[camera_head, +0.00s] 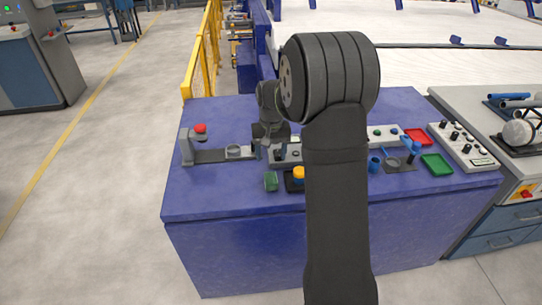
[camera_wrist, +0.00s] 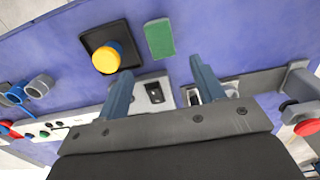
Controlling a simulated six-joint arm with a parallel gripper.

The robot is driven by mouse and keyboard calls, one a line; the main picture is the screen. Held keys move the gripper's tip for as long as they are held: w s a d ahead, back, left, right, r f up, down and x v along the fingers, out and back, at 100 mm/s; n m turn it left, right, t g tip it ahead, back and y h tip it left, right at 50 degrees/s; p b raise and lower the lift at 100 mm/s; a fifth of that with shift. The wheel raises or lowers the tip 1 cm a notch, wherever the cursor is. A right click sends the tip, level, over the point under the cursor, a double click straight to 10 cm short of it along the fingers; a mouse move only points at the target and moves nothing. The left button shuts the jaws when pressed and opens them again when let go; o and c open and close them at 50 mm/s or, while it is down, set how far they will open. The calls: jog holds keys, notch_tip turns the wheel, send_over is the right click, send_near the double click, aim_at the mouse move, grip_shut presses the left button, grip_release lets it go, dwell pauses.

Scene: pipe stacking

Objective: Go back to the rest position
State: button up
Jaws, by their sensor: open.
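My gripper (camera_head: 268,150) hangs over the left-middle part of the blue table (camera_head: 230,205), above the long light-grey fixture strip. In the wrist view its two blue-grey fingers (camera_wrist: 163,95) are spread wide apart, with nothing between them. My own dark arm covers the middle of the table in the head view, including part of the strip.
A green piece (camera_head: 271,181) and a yellow round part (camera_head: 298,173) on a black base stand near the front. A red-topped grey stand (camera_head: 188,146) is at left. Red (camera_head: 418,136) and green (camera_head: 437,164) trays and a control box (camera_head: 462,146) are at right. The front-left tabletop is clear.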

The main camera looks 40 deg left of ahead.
aim_at(271, 179)
notch_tip(271, 179, down, 12)
jog(key=shift+f, duration=0.25)
notch_tip(271, 179, up, 3)
jog(key=shift+f, duration=0.1)
jog(key=shift+r, duration=0.8)
